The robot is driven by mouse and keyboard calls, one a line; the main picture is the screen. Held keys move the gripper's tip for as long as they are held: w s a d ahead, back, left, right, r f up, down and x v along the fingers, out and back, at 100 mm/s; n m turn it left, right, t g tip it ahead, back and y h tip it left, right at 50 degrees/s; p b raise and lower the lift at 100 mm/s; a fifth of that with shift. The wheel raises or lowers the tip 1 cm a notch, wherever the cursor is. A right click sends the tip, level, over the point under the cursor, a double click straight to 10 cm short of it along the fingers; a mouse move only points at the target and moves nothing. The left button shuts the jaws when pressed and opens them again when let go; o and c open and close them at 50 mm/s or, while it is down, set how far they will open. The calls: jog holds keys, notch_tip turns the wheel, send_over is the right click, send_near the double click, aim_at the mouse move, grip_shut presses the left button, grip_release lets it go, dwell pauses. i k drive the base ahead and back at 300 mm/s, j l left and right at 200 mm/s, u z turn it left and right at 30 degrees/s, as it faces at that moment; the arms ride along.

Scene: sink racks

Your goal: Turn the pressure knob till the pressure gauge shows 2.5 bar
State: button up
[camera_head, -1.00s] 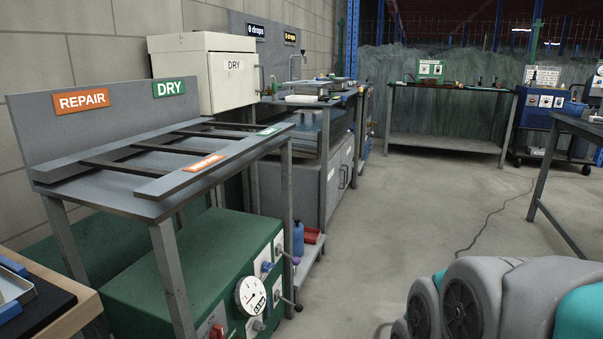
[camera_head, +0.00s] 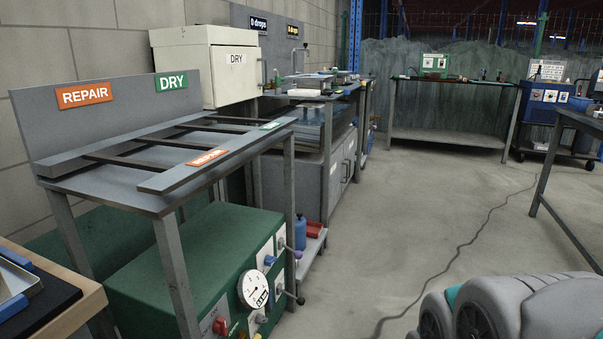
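A round white pressure gauge (camera_head: 254,288) is on the front panel of the green machine (camera_head: 180,268) under the grey table. Its dial is too small to read. A blue knob (camera_head: 269,260) is on a white plate above and right of the gauge. A red switch (camera_head: 219,326) is lower left of the gauge. A dark ball-ended lever (camera_head: 299,300) sticks out at the panel's right. I cannot tell for certain which control is the pressure knob. My gripper is not in view, and nothing is seen touching the panel.
The grey table (camera_head: 105,187) with REPAIR and DRY signs stands over the machine, its legs beside the panel. A wooden-edged bench (camera_head: 90,300) is at the lower left. The concrete floor (camera_head: 400,215) is open to the right, with a dark cable (camera_head: 460,253) across it.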

aim_at(269, 260)
jog(key=i+l+u, duration=0.1)
jog(key=i+l, duration=0.65)
jog(key=l, duration=0.15)
